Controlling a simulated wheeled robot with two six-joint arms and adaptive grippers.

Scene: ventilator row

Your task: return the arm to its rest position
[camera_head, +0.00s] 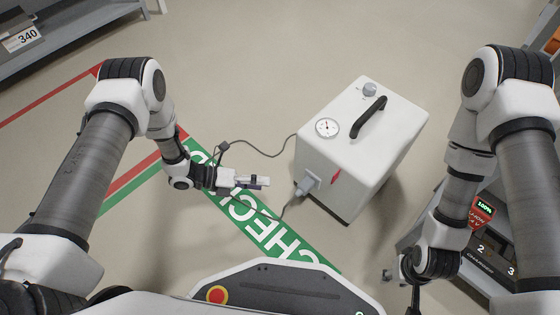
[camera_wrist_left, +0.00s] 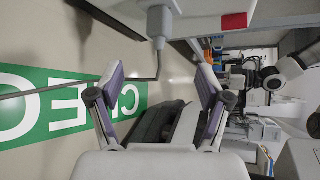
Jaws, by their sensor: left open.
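My left gripper (camera_head: 252,182) is open and empty above the floor, left of a white ventilator box (camera_head: 345,140). A grey plug (camera_head: 308,185) sits against the box's side near a red mark, clear of the fingers. In the left wrist view the spread fingers (camera_wrist_left: 163,86) have nothing between them, and the plug (camera_wrist_left: 158,22) with its hanging cable shows beyond them at the top. My right gripper (camera_head: 414,292) hangs at the bottom edge, partly cut off; its fingers cannot be made out.
The box has a gauge (camera_head: 327,128), a knob (camera_head: 370,89) and a black handle (camera_head: 369,117). A dark cable (camera_head: 262,153) loops left of it near my left wrist. A charger unit (camera_head: 482,243) stands by my right arm. A shelf (camera_head: 60,38) is at upper left; floor between is clear.

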